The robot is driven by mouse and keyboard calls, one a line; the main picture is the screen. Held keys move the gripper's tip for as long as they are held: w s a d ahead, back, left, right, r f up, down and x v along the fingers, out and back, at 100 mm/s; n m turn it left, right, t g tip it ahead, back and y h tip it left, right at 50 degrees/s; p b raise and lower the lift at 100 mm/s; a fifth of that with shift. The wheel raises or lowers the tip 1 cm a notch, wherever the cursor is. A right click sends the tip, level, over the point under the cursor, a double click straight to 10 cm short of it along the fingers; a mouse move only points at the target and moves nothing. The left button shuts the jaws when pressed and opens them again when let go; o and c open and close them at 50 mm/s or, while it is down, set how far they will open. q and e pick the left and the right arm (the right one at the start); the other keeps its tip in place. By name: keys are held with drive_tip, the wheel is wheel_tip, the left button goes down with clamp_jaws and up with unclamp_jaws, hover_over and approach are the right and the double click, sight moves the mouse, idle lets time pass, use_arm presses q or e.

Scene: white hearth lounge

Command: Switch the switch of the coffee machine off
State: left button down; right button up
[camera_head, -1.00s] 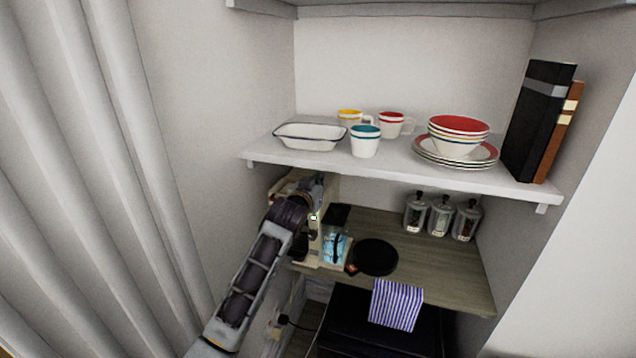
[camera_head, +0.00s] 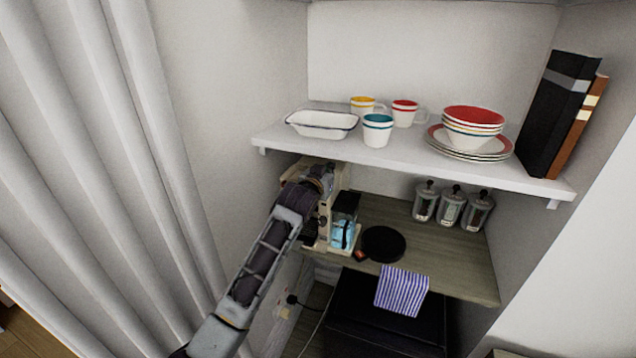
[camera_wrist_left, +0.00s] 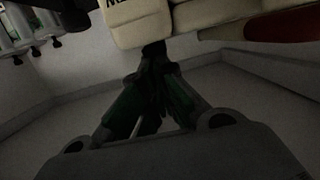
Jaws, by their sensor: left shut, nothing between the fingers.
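The cream coffee machine (camera_head: 325,238) stands at the left end of the wooden counter, under the white shelf. My left arm reaches up to its upper part and covers some of it. A small dark round spot shows on its front; I cannot tell for sure whether this is the switch. In the left wrist view my left gripper (camera_wrist_left: 154,62) is shut and empty, its tips just below a cream part of the machine (camera_wrist_left: 140,22). I cannot tell whether they touch. My right gripper is not in view.
A black round pan (camera_head: 383,244) and glass jars (camera_head: 451,209) stand on the counter (camera_head: 455,270). The shelf (camera_head: 400,158) above holds mugs, bowls, a white dish and books. A striped cloth (camera_head: 402,291) hangs at the counter's front. The left wall is close to my arm.

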use_arm(q)
drive_tip(key=v, duration=1.1)
idle(0.4)
drive_tip(key=shift+s, duration=0.1)
drive_tip(key=s+a+f+g+y, duration=0.1)
drive_tip(key=s+a+f+g, duration=0.1)
drive_tip(key=s+a+f, duration=0.3)
drive_tip(key=s+a+f+n+g+y, duration=0.15)
drive_tip(key=s+f, duration=0.25)
drive_tip(key=f, duration=0.4)
drive_tip(key=s+a+f+g, duration=0.2)
drive_tip(key=s+a+f, duration=0.2)
drive_tip(key=f, duration=0.2)
drive_tip(key=s+a+f+g+y, duration=0.1)
drive_tip(key=s+a+f+g, duration=0.3)
drive_tip(key=s, duration=0.6)
drive_tip(key=s+a+f+g+y, duration=0.15)
drive_tip(key=s+a+f, duration=0.35)
drive_tip(key=s, duration=0.5)
drive_tip(key=s+f+g, duration=0.2)
drive_tip(key=s+f, duration=0.1)
drive_tip(key=f, duration=3.2)
drive_tip(key=s+a+f, duration=0.2)
drive_tip(key=s+f, duration=0.7)
drive_tip(key=s, duration=0.2)
drive_tip(key=s+a+f, duration=0.2)
drive_tip(key=s+f, duration=0.8)
drive_tip(key=s, duration=0.1)
drive_tip(key=shift+g, duration=0.4)
